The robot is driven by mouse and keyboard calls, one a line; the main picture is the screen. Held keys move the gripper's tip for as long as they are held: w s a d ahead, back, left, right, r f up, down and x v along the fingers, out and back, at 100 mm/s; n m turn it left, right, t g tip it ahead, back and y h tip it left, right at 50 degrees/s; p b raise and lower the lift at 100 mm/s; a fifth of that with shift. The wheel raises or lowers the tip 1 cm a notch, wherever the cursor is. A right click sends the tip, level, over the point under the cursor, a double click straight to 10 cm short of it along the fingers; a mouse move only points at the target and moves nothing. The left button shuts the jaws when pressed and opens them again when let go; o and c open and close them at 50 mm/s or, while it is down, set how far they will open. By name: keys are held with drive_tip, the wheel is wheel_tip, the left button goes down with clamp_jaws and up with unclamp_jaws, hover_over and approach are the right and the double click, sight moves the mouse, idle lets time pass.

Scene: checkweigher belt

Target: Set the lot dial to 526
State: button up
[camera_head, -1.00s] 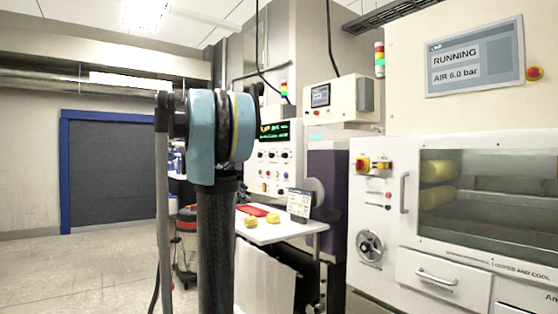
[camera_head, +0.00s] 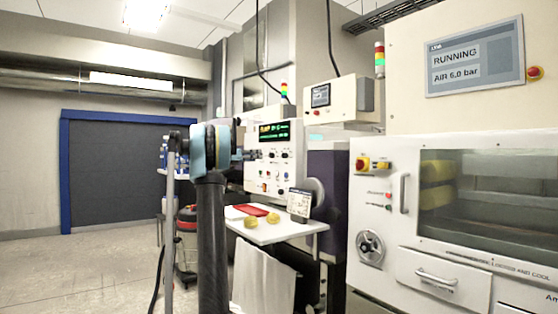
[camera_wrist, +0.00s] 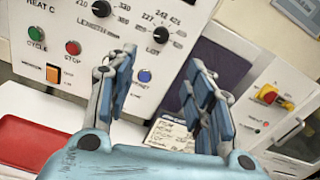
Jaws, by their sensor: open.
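The lot dial (camera_wrist: 160,34) is a black knob on the white control panel (camera_wrist: 55,45), at the upper middle of the wrist view. In the head view my gripper (camera_head: 246,155) is in front of the panel (camera_head: 262,178), and the dial is too small there to make out surely.
A second black knob, marked length (camera_wrist: 100,8), sits left of the lot dial. Below are green, red and blue buttons and an orange switch (camera_wrist: 53,73). A white shelf (camera_head: 275,235) holds a red tray (camera_head: 258,209), yellow items (camera_head: 249,221) and a label stand (camera_head: 299,204).

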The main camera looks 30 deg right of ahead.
sight(283, 156)
drive_tip(key=d, duration=1.1)
drive_tip(key=w+d, duration=0.1)
drive_tip(key=d, duration=0.5)
drive_tip(key=shift+w, duration=0.1)
drive_tip(key=shift+c, duration=0.3)
drive_tip(key=c, duration=1)
